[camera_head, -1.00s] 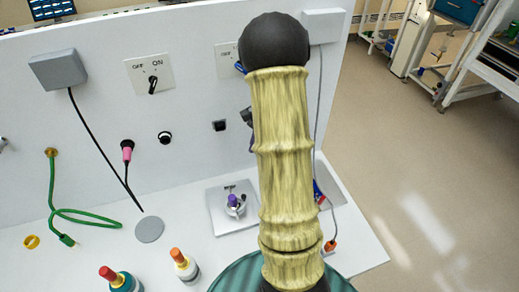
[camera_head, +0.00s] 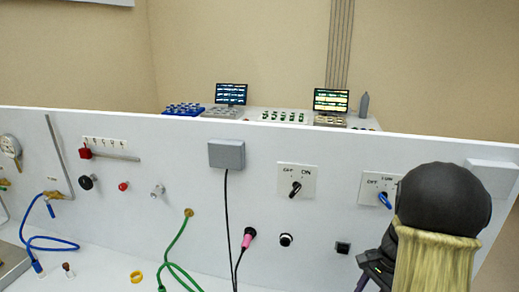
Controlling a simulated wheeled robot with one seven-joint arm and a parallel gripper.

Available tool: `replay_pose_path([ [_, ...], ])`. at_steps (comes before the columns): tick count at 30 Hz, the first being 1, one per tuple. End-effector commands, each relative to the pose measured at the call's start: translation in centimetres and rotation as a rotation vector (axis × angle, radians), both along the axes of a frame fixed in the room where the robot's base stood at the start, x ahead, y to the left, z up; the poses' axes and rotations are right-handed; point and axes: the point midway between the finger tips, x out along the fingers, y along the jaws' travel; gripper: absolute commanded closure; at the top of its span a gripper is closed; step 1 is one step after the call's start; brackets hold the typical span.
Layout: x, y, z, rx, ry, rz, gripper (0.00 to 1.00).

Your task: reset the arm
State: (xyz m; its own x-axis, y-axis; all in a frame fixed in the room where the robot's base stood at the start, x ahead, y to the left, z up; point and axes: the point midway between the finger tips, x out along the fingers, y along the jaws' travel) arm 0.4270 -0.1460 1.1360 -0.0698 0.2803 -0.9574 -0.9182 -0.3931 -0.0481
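My arm, with a dark round joint and a pale yellow wrinkled sleeve, stands upright at the lower right, in front of the white panel (camera_head: 330,207). A dark mechanical part, which looks like my gripper (camera_head: 374,272), shows just left of the sleeve at the bottom edge. Its fingers are not clear, so I cannot tell whether it is open or shut or holds anything. The rest of it is hidden behind my arm or cut off by the frame.
The panel bears a black OFF/ON switch (camera_head: 295,189), a blue-handled switch (camera_head: 384,200) by my arm, a grey box (camera_head: 226,154), a pink plug (camera_head: 248,237), a green hose (camera_head: 178,250) and a blue hose (camera_head: 45,240). A yellow ring (camera_head: 136,277) lies below. Monitors (camera_head: 231,94) stand behind.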

Motion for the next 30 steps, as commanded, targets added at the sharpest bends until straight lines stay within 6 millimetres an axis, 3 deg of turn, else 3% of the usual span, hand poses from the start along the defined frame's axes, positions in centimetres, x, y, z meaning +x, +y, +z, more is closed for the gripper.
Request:
replay_pose_path([
  [1,-0.6,2.0,0.6,-0.031,-0.034,0.102,0.63],
  [6,-3.1,7.3,1.8,-0.158,-0.174,0.489,0.63],
  [13,-6.9,13.1,2.9,-0.303,-0.372,0.988,0.63],
  [18,-7.9,14.5,3.1,-0.343,-0.432,1.13,0.63],
  [30,-7.9,14.4,3.1,-0.343,-0.433,1.128,0.63],
])
